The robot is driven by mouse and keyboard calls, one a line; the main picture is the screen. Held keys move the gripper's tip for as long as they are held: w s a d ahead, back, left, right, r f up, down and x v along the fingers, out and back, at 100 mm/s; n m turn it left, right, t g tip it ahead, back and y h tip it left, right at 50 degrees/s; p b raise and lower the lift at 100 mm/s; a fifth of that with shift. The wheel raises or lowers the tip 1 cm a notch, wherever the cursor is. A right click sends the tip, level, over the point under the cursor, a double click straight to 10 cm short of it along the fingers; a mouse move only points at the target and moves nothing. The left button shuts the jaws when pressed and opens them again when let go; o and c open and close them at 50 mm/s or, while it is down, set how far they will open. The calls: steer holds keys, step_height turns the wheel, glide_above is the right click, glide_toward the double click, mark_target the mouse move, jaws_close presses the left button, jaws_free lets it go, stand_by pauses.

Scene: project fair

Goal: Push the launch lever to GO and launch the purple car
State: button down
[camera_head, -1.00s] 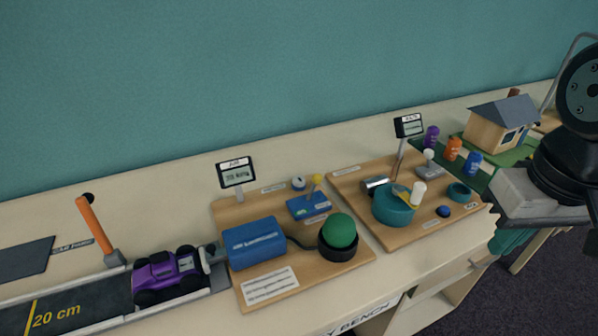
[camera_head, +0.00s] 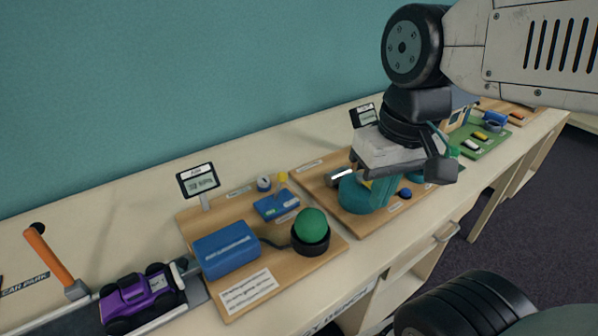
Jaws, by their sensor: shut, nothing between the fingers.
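The purple car (camera_head: 140,300) sits on the dark track at the lower left, close to the grey end piece beside the blue box. The launch lever (camera_head: 52,260) has an orange handle on a grey base, leans up to the left and stands behind the car. My gripper (camera_head: 375,192) is at the right, over the second wooden board and well away from the lever and car. Its fingers are shut and look empty; they partly cover the teal round part on that board.
A wooden board (camera_head: 292,275) holds a blue box (camera_head: 225,249), a green dome (camera_head: 312,226) in a black ring and a small display (camera_head: 198,181). A green board (camera_head: 490,143) lies farther right. The bench's front strip is clear.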

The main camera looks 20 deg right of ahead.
steer(key=w+d+f+m+y, duration=0.3)
steer(key=w+m, duration=0.4)
steer(key=w+d+f+m+y, duration=0.3)
steer(key=w+d+m+y, duration=0.1)
steer(key=w+m, duration=0.3)
steer(key=w+d+f+m+t+y, duration=0.1)
steer(key=w+d+f+m+y, duration=0.2)
steer(key=w+m, duration=0.4)
steer(key=shift+w+d+f+y, duration=0.2)
steer(key=shift+w+y, duration=0.05)
steer(key=shift+w, duration=0.15)
steer(key=shift+w+d+f+y, duration=0.15)
steer(key=shift+w+d+y, duration=0.1)
steer(key=shift+w, duration=0.1)
steer(key=shift+a, duration=0.1)
glide_toward(279, 187)
steer(key=f, duration=0.1)
steer(key=d+f, duration=0.1)
steer(key=f, duration=0.1)
steer(key=shift+s, duration=0.1)
steer(key=a, duration=0.2)
steer(key=w+a, duration=0.1)
steer(key=shift+r, duration=0.35)
steer(key=shift+w+a+r, duration=0.1)
steer(key=shift+a, duration=0.25)
steer(key=shift+r, duration=0.1)
